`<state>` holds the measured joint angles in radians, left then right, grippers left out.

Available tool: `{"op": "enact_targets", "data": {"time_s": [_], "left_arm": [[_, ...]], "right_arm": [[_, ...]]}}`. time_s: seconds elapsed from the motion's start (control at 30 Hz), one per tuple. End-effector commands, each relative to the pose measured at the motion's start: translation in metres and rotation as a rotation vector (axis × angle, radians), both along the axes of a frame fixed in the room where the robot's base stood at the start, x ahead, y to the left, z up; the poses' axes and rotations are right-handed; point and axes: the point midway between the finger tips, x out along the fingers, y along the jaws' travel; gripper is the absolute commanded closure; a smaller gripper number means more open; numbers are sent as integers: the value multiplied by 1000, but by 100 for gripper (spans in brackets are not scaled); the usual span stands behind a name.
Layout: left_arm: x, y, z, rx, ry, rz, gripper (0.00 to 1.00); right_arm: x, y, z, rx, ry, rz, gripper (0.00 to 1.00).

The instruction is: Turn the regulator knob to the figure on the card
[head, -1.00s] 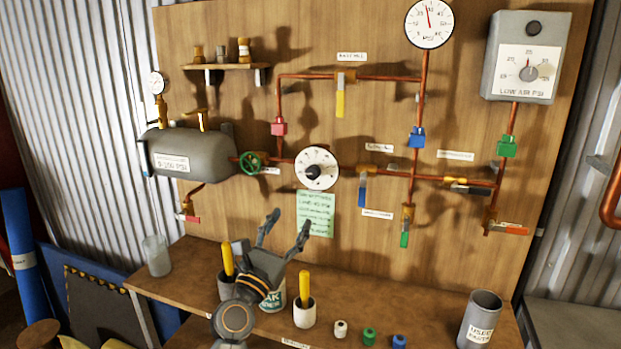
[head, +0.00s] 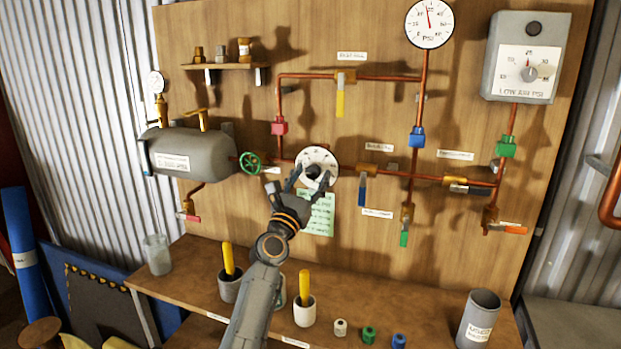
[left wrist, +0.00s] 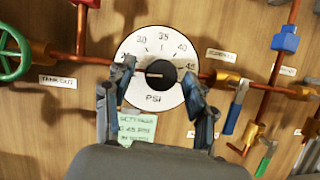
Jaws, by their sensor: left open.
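The regulator is a white round dial (left wrist: 136,80) marked PSI, with a black knob (left wrist: 160,73) at its centre. A pale mark on the knob lies roughly level, toward the left. My left gripper (left wrist: 159,84) is open, its fingers on either side of the knob; contact cannot be told. In the head view my left gripper (head: 315,179) covers part of the dial (head: 317,155). The green card (head: 321,214) hangs below the dial; in the left wrist view the card (left wrist: 138,125) is partly hidden by a finger, and a line seems to read 45 PSI. My right gripper is out of view.
A green handwheel (head: 251,163) is left of the dial, and a blue-handled valve (head: 362,190) is right of it. Copper pipes run across the board. Pots with yellow-handled tools (head: 304,311) and a grey bin (head: 479,318) stand on the bench.

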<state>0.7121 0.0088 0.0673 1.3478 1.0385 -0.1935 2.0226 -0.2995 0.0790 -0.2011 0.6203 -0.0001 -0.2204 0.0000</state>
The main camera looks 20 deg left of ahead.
Motion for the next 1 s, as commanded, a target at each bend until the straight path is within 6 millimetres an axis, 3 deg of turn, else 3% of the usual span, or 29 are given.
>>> {"op": "enact_targets", "data": {"time_s": [0.27,0.53,1.0], "left_arm": [[1,0,1,0,0,0,44],[1,0,0,0,0,0,98],[1,1,0,115,-6,0,98]], "right_arm": [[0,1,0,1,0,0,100],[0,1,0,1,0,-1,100],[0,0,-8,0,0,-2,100]]}}
